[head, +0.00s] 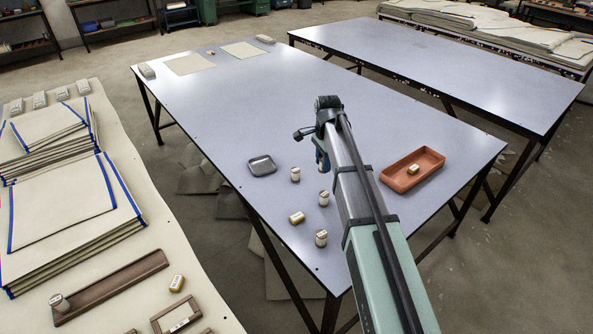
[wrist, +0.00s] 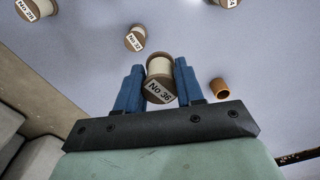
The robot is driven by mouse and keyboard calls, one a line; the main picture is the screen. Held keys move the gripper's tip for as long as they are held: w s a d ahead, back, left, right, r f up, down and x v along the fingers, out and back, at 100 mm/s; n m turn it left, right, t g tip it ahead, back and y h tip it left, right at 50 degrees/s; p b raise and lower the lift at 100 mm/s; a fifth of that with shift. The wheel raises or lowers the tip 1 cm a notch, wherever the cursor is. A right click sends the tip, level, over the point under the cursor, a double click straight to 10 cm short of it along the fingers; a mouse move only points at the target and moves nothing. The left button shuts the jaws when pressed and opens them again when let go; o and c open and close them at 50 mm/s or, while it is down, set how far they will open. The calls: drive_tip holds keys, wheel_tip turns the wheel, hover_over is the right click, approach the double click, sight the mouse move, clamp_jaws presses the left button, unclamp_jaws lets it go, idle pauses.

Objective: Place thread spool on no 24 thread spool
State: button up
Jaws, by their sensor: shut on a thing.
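In the wrist view, my gripper (wrist: 160,75) is shut on a cream thread spool (wrist: 159,82) labelled No 36, between its two blue fingers. Three other spools show there: one at the upper left (wrist: 37,8), one left of the gripper (wrist: 136,38) and one at the top edge (wrist: 228,2). Their labels are tilted or cut off, and I cannot tell which is No 24. In the head view, my gripper (head: 321,163) is over the table, mostly hidden by my arm. Spools stand nearby (head: 295,174), (head: 323,198), (head: 321,238), and one lies on its side (head: 296,217).
A small grey tray (head: 252,172) sits left of the gripper. A terracotta tray (head: 396,184) with a spool (head: 413,169) is at right. A short brown cylinder (wrist: 219,88) lies right of the gripper. The table's far half (head: 310,70) is mostly clear.

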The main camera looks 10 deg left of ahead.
wheel_tip(320, 180, up, 2)
hover_over(295, 169)
drive_tip(key=s+d, duration=0.1)
drive_tip(key=s, duration=0.2)
drive_tip(key=w+a+r, duration=0.1)
drive_tip(key=w, duration=0.2)
drive_tip(key=shift+s+f+m, duration=0.1)
drive_tip(key=shift+f+m, duration=0.85)
drive_tip(key=shift+f, duration=1.5)
drive_tip(key=shift+f+m, duration=0.95)
drive_tip(key=shift+f, duration=1.5)
drive_tip(key=shift+f, duration=0.1)
drive_tip(key=o, duration=1)
wheel_tip(295, 169, up, 12)
drive_tip(key=shift+r, duration=0.15)
